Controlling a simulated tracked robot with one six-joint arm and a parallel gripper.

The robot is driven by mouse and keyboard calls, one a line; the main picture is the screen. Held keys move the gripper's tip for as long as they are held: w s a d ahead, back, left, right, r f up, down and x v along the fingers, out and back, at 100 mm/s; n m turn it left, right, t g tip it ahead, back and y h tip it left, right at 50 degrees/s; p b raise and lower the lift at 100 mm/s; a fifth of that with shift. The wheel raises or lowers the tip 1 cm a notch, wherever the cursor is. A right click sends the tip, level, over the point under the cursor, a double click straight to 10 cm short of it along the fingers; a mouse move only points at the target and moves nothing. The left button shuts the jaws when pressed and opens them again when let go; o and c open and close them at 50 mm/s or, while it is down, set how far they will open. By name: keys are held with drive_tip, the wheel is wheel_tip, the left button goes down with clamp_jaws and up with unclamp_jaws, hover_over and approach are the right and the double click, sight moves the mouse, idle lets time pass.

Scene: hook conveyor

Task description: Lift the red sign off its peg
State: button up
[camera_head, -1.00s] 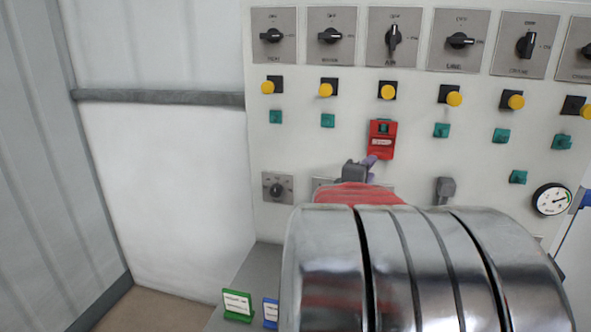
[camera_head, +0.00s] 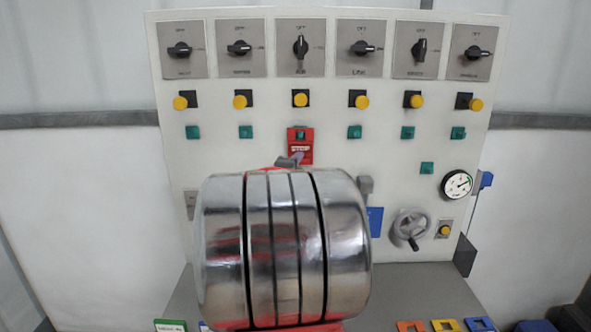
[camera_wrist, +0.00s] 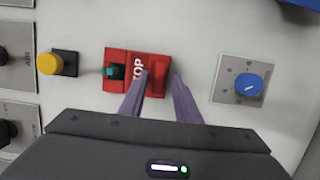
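The red sign (camera_head: 301,153) with white lettering hangs on the panel, with a green peg part showing through its upper cutout. In the wrist view the sign (camera_wrist: 151,66) lies sideways, its cutout and green peg (camera_wrist: 115,71) at the left. My gripper (camera_wrist: 160,77) has its two purple fingers apart at the sign's lower end. One finger overlaps the sign's face; the other is just past its edge. Red shows between them. I cannot tell whether either finger touches it. In the head view my gripper (camera_head: 290,161) is mostly hidden behind my arm.
Yellow buttons (camera_head: 300,100), green pegs (camera_head: 354,132) and black rotary switches (camera_head: 301,46) line the panel. A gauge (camera_head: 457,184) and handwheel (camera_head: 410,228) are at the right. A blue knob (camera_wrist: 247,83) is beside the sign in the wrist view. Coloured holders (camera_head: 445,325) stand below.

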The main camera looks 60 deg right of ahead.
drive_tip(key=shift+x, duration=0.8)
drive_tip(key=shift+s+r, duration=0.1)
drive_tip(key=c, duration=0.7)
drive_tip(key=shift+f, duration=0.2)
drive_tip(key=shift+c, duration=0.2)
clamp_jaws()
drive_tip(key=shift+s+d+r, duration=0.1)
drive_tip(key=shift+r, duration=0.35)
